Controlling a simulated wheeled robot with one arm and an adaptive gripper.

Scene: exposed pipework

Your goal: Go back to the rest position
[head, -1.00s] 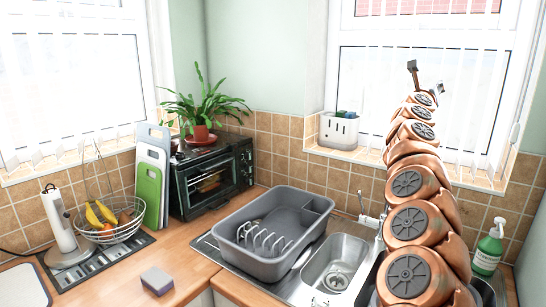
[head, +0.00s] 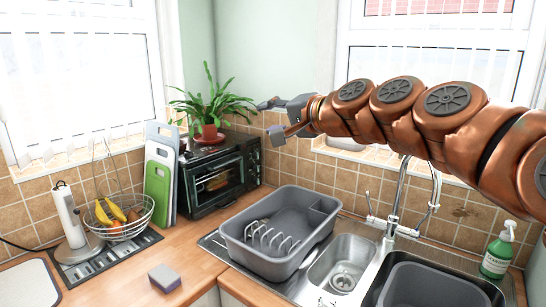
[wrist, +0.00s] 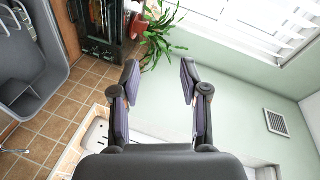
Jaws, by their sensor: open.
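My copper-coloured arm reaches in from the right in the head view. My gripper (head: 268,118) is at its end, in the air in front of the tiled back wall, just right of the potted plant. It also shows in the wrist view (wrist: 161,80), with its two dark fingers apart and nothing between them.
The potted plant (head: 208,106) stands on the black toaster oven (head: 218,180), left of my gripper. The grey dish rack basin (head: 278,228) sits below on the counter by the sink (head: 344,262). The faucet (head: 393,215) rises under my arm.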

